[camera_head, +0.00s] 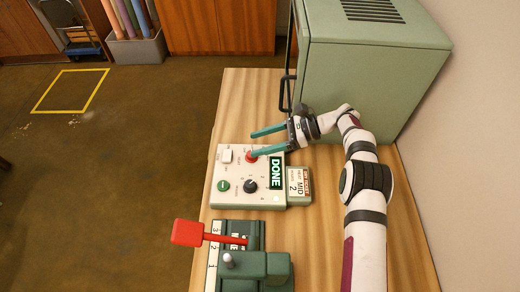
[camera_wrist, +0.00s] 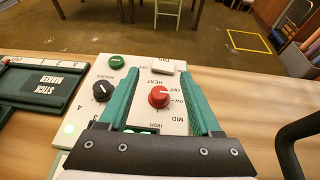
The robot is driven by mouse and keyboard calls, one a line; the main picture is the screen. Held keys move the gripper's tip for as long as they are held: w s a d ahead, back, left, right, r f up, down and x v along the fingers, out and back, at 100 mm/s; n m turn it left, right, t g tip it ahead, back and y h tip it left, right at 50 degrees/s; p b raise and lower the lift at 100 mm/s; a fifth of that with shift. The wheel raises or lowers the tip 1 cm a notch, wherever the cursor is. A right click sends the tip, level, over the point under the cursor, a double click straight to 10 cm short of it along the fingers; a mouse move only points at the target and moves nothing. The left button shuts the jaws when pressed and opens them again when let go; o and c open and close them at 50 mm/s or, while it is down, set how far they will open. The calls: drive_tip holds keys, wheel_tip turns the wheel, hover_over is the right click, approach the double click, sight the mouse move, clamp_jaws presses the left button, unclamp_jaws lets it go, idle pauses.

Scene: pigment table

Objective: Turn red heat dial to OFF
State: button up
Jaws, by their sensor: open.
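The red heat dial (camera_head: 251,156) sits on the upper part of a cream control panel (camera_head: 233,172). In the wrist view the red dial (camera_wrist: 159,97) shows whole, with OFF, LOW, MID and HIGH lettered around it. Its exact setting is too small to tell. My gripper (camera_head: 249,147) is open, with two long green fingers reaching over the panel from the right. In the wrist view my gripper (camera_wrist: 160,74) has one finger on each side of the dial, apart from it. In the head view the lower finger partly covers the dial.
The panel also has a black dial (camera_head: 250,186), a green button (camera_head: 223,186), a white switch (camera_head: 226,155) and a green DONE display (camera_head: 276,174). A red-handled stick maker (camera_head: 252,266) stands nearer. A green oven (camera_head: 370,70) with a black handle stands behind.

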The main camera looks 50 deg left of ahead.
drive_tip(key=w+d+r, duration=0.5)
drive_tip(key=d+r, duration=0.1)
drive_tip(key=d, duration=0.4)
drive_tip(key=shift+d+r, duration=0.15)
drive_tip(key=s+a+r+m+t+h, duration=0.35)
drive_tip(key=a+t+h, duration=0.2)
drive_tip(key=t, duration=0.25)
drive_tip(key=shift+m+y, duration=0.25)
drive_tip(key=shift+m, duration=0.1)
drive_tip(key=x, duration=1.5)
drive_tip(key=shift+a+r, duration=0.2)
drive_tip(key=shift+a, duration=0.2)
clamp_jaws()
